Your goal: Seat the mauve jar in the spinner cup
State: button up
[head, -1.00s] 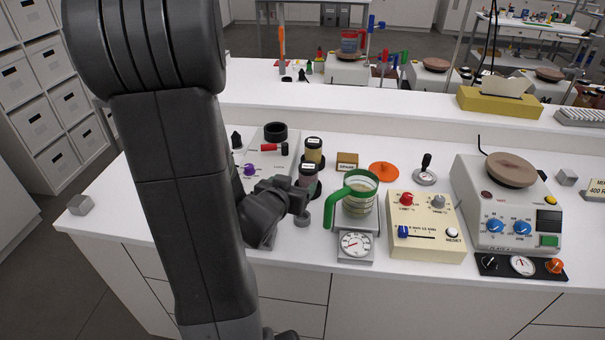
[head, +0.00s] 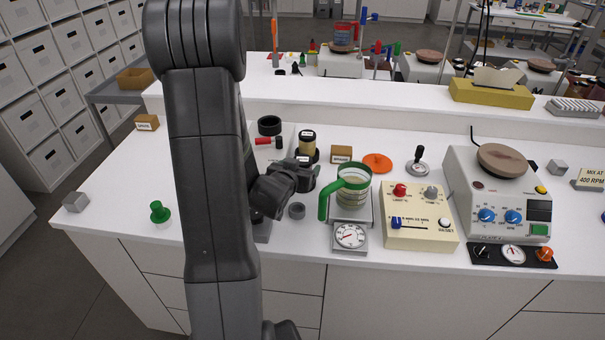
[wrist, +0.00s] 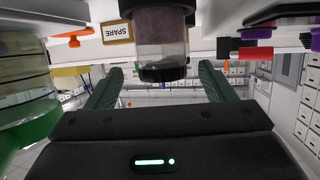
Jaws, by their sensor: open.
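The mauve jar shows in the wrist view (wrist: 162,50), upside down there, as a clear jar with a dull mauve filling and black lid. I cannot tell whether the jar is between the tips. A black ring (head: 269,125), perhaps the spinner cup, stands on the grey unit behind my arm.
A jar with yellowish filling (head: 307,139) stands right behind the mauve one. A green-handled beaker (head: 350,188) on a scale is close on the right. A small grey ring (head: 297,211) lies in front. A SPARE block (head: 341,153) and orange disc (head: 377,162) are behind.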

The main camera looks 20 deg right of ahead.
jog(key=shift+f+p+x, duration=0.15)
jog(key=shift+p+x, duration=0.15)
jog(key=shift+x, duration=0.75)
jog(key=shift+f+p+x, duration=0.15)
jog(key=shift+p+x, duration=0.1)
jog(key=shift+x, duration=0.75)
jog(key=shift+a, duration=0.15)
jog(key=c, duration=1.1)
